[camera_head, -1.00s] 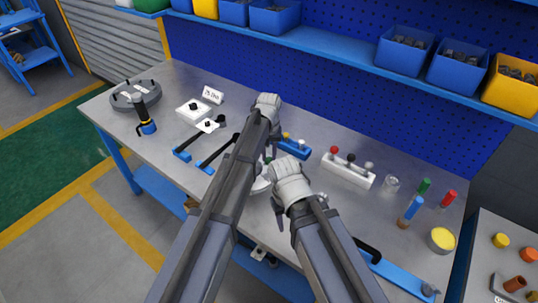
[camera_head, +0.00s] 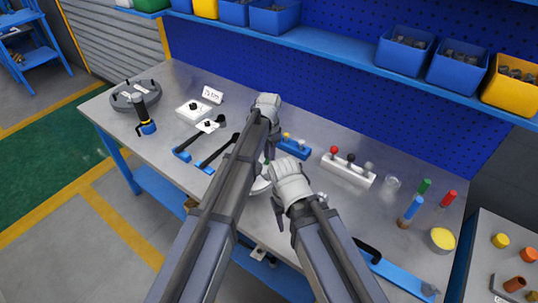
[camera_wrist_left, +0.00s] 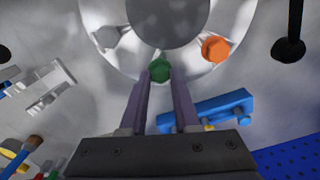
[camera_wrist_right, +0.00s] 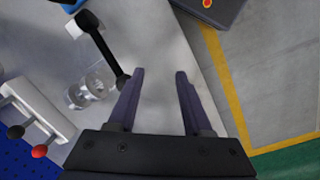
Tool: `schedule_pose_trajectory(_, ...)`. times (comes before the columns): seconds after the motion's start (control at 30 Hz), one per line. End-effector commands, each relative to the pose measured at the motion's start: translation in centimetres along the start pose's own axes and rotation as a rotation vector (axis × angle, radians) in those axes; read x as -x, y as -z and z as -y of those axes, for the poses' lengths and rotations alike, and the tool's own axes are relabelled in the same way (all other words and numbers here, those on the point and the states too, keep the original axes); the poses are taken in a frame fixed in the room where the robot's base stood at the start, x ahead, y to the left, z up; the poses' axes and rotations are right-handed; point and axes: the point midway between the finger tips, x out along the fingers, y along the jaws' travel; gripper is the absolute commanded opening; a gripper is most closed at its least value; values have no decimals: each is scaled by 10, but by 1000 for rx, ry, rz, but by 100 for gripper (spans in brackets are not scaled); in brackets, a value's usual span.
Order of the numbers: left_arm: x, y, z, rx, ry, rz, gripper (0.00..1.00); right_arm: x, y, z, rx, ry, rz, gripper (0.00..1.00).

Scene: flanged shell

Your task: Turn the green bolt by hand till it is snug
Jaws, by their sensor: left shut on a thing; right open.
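The green bolt (camera_wrist_left: 159,69) sits on the rim of the round light flange (camera_wrist_left: 95,70) in the left wrist view. My left gripper (camera_wrist_left: 160,80) is shut on the green bolt, with a finger on each side of its head. On the same flange are an orange bolt (camera_wrist_left: 215,48) and a grey bolt (camera_wrist_left: 107,37). In the head view my arms hide most of the flange (camera_head: 261,186). My right gripper (camera_wrist_right: 158,75) is open and empty, beside the flange in the head view, above the bench front edge.
A blue block (camera_head: 293,148) with small fittings is close behind the flange. A white rack with coloured knobs (camera_head: 348,172) stands right of it. Colored cylinders (camera_head: 424,187) stand at the right end.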

Motion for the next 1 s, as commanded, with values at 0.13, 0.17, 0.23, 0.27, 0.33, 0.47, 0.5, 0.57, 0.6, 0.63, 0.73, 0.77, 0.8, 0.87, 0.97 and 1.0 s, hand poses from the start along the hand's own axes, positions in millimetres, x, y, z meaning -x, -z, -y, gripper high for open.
schedule_pose_trajectory(0.13,1,1,2,-89,4,-2,0,1,0,0,0,0,0,50)
schedule_pose_trajectory(0.17,1,1,2,-104,4,-2,0,1,0,0,0,0,0,50)
schedule_pose_trajectory(0.23,1,1,2,-137,4,-2,0,1,0,0,0,0,0,50)
schedule_pose_trajectory(0.27,1,1,2,-149,4,-1,0,1,0,0,0,0,0,50)
schedule_pose_trajectory(0.33,1,1,2,-174,4,-1,0,1,0,0,0,0,0,50)
schedule_pose_trajectory(0.47,1,1,2,-205,4,-1,0,1,0,0,0,0,0,50)
schedule_pose_trajectory(0.5,1,1,2,-211,4,-1,0,1,0,0,0,0,0,50)
schedule_pose_trajectory(0.57,1,1,2,-218,4,-1,0,1,0,0,0,0,0,50)
schedule_pose_trajectory(0.6,1,1,2,-221,5,-1,0,1,0,0,0,0,0,50)
schedule_pose_trajectory(0.63,1,1,2,-223,5,-1,0,1,0,0,0,0,0,50)
schedule_pose_trajectory(0.73,1,1,2,-227,5,-1,0,1,0,0,0,0,0,50)
schedule_pose_trajectory(0.77,1,1,2,-227,5,-1,0,1,0,0,0,0,0,50)
schedule_pose_trajectory(0.8,1,1,2,-227,5,-1,0,1,0,0,0,0,0,50)
schedule_pose_trajectory(0.87,1,1,2,-227,5,-1,0,1,0,0,0,0,0,50)
schedule_pose_trajectory(0.97,1,1,3,-226,5,-1,0,1,0,0,0,0,0,50)
schedule_pose_trajectory(1.0,1,1,3,-226,5,-1,0,1,0,0,0,0,0,50)
